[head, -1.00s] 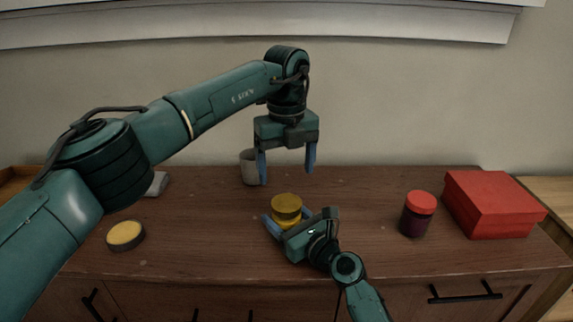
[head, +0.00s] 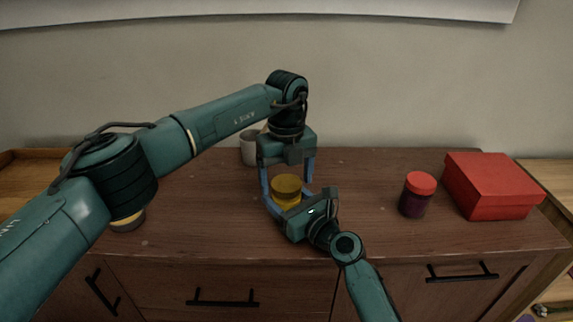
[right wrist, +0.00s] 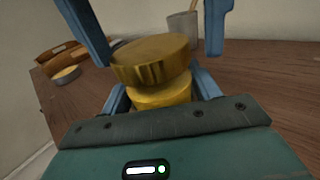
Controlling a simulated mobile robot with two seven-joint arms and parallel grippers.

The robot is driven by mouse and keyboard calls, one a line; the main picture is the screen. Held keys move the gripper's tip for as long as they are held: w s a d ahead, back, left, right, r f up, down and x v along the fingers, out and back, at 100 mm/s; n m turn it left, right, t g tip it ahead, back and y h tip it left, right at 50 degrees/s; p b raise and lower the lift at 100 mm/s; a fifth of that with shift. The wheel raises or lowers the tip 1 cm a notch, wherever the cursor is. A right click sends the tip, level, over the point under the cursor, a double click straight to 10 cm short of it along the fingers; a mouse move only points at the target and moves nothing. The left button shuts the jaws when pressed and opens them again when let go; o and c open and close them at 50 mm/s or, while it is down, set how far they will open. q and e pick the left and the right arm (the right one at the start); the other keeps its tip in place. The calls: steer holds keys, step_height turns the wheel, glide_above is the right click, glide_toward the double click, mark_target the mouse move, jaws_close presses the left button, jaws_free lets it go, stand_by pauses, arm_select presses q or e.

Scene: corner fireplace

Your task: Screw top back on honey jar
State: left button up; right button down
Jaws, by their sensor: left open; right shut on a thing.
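The honey jar (right wrist: 162,96) is yellow and stands upright on the brown cabinet top. Its wider golden lid (head: 286,184) rests on its mouth; in the right wrist view the lid (right wrist: 152,61) looks slightly tilted, and I cannot tell whether its thread is engaged. My right gripper (head: 288,203) is shut on the jar from the front, low on its body. My left gripper (head: 287,187) points down from above, open, with one blue finger on each side of the lid. In the right wrist view a gap shows between the right-hand finger and the lid.
A dark jar with a red lid (head: 417,196) and a red box (head: 492,188) stand to the right. A grey cup (head: 249,149) stands behind, partly covered by the left gripper. A yellow-topped round tin (head: 127,223) is partly hidden by my left arm.

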arm_select(q)
steer(key=shift+f, duration=0.15)
steer(key=shift+c, duration=0.3)
steer(key=c, duration=1)
steer(key=shift+o, duration=0.2)
steer(key=m, duration=1.8)
steer(key=shift+m, duration=0.4)
steer(key=o, duration=1.2)
